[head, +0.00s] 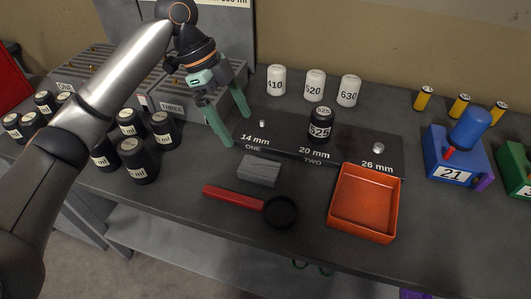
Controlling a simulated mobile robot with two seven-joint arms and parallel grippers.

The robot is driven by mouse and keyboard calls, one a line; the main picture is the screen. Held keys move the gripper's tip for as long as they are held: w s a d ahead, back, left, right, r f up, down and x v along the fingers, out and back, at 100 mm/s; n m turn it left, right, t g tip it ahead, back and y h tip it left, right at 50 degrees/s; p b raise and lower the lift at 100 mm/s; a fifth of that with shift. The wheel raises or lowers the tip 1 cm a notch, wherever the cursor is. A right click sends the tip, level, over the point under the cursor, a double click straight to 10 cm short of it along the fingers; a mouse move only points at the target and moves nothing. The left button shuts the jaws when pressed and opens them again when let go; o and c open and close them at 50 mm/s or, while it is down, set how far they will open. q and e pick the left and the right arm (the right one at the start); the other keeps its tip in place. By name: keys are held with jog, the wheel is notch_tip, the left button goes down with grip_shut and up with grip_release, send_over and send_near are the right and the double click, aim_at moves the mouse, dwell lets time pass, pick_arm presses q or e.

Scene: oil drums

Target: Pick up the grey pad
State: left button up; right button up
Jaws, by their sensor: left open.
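The grey pad (259,170) is a small block lying on the dark bench top. It sits between the black strip marked ONE and TWO and a red-handled magnifier. My left gripper (238,130) has green fingers spread apart and pointing down. It is open and empty, above and behind the pad, near the 14 mm end of the black strip. The pad is fully visible and nothing touches it from above. My right gripper is not in view.
A red-handled magnifier (235,198) lies just in front of the pad. An orange tray (364,202) stands to its right. The black strip (340,150) carries a black 525 drum (320,125). White drums (314,86) stand behind. Several black drums (138,160) stand left. A blue unit (458,155) stands right.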

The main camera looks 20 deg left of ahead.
aim_at(258, 166)
pick_arm(q)
jog(key=x, duration=1.2)
jog(key=shift+s+d+f, duration=0.15)
jog(key=shift+s, duration=0.1)
jog(key=c, duration=1.4)
jog(key=shift+o, duration=0.2)
jog(key=shift+r, duration=0.75)
jog(key=s+d+r, duration=0.2)
jog(key=s+r, duration=0.9)
jog(key=s, duration=0.2)
jog(key=shift+s+r, duration=0.3)
jog(key=shift+s, duration=0.1)
jog(key=shift+d, duration=0.1)
